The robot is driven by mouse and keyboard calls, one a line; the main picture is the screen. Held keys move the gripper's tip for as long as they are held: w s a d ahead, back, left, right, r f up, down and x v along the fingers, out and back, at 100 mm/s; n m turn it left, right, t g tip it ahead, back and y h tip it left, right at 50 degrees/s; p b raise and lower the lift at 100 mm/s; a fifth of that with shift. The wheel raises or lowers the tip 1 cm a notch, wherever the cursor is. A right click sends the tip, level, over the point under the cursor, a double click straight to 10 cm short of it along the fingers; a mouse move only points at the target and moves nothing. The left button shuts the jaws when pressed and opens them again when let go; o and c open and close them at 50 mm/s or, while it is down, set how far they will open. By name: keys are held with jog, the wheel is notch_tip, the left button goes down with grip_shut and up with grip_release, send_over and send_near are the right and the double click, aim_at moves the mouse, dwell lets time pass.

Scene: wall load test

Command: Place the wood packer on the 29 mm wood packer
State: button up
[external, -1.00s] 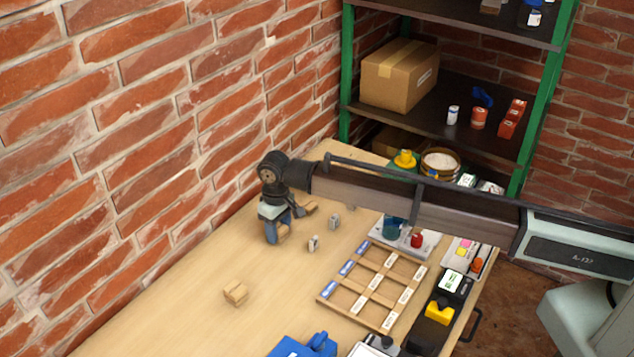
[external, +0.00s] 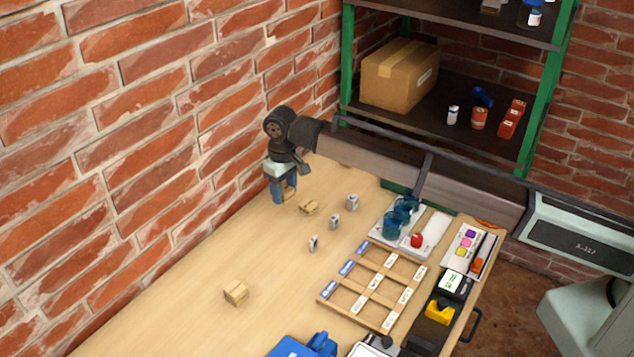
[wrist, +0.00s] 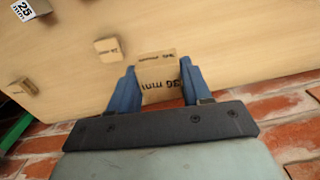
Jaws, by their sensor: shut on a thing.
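My gripper (external: 284,191) is shut on a light wood packer marked 36 mm (wrist: 162,92), gripped between its blue fingers in the wrist view. In the external view it is near the brick wall, towards the far end of the bench; the packer is mostly hidden there. A second wood packer (external: 309,207) lies on the bench just right of my gripper. In the wrist view a packer (wrist: 108,50) lies left of the held one, apart from it; its mark looks like 29 mm but is small. Another wood piece (wrist: 24,87) lies further left.
Another wood block (external: 236,292) lies nearer the camera. Small grey numbered blocks (external: 335,221) stand mid-bench. The brick wall (external: 150,150) is close on the left.

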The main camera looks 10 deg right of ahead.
jog(key=w+d+r+m, duration=0.3)
jog(key=w+d, duration=2.1)
jog(key=w, duration=0.2)
jog(key=shift+s+d+f+n, duration=0.1)
jog(key=shift+f+n, duration=0.55)
jog(key=shift+f, duration=1)
jog(key=shift+s+f+n, duration=0.1)
jog(key=shift+f+n, duration=0.6)
jog(key=shift+f, duration=0.95)
jog(key=shift+s+d+f+n, duration=0.1)
jog(key=shift+f+n, duration=0.55)
jog(key=shift+f, duration=1)
jog(key=shift+f, duration=0.15)
jog(key=o, duration=1)
jog(key=shift+o, duration=0.2)
jog(key=shift+a, duration=0.1)
notch_tip(320, 180, up, 12)
